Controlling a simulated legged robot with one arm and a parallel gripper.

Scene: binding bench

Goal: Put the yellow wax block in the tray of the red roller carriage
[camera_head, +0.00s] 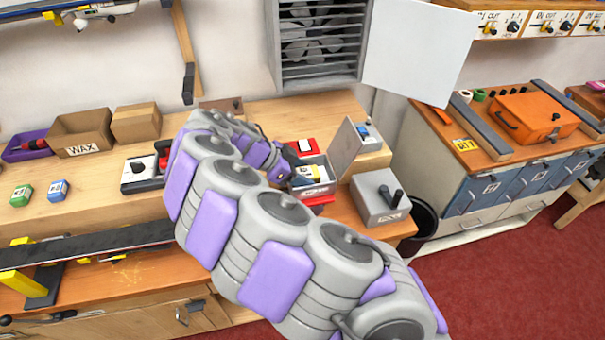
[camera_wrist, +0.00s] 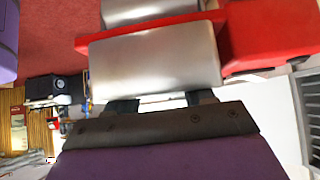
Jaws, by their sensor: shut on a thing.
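The yellow wax block (camera_head: 319,171), with a white label, shows in the head view at the grey tray (camera_head: 316,189) of the red roller carriage (camera_head: 321,201). My gripper (camera_head: 291,164) is at the block's left, partly hidden by my arm. In the wrist view a grey metal wall, seemingly the tray's (camera_wrist: 155,68), covers the fingertips. The dark fingers of my gripper (camera_wrist: 162,105) stand apart with a pale strip between them, and the gripper is shut on the block. I cannot tell whether the block touches the tray floor.
A grey box with a crank (camera_head: 380,197) and an upright grey panel (camera_head: 352,148) stand close on the right. A cardboard WAX box (camera_head: 80,134), a green block (camera_head: 21,195) and a blue block (camera_head: 58,190) are on the left. Bare bench lies around the two blocks.

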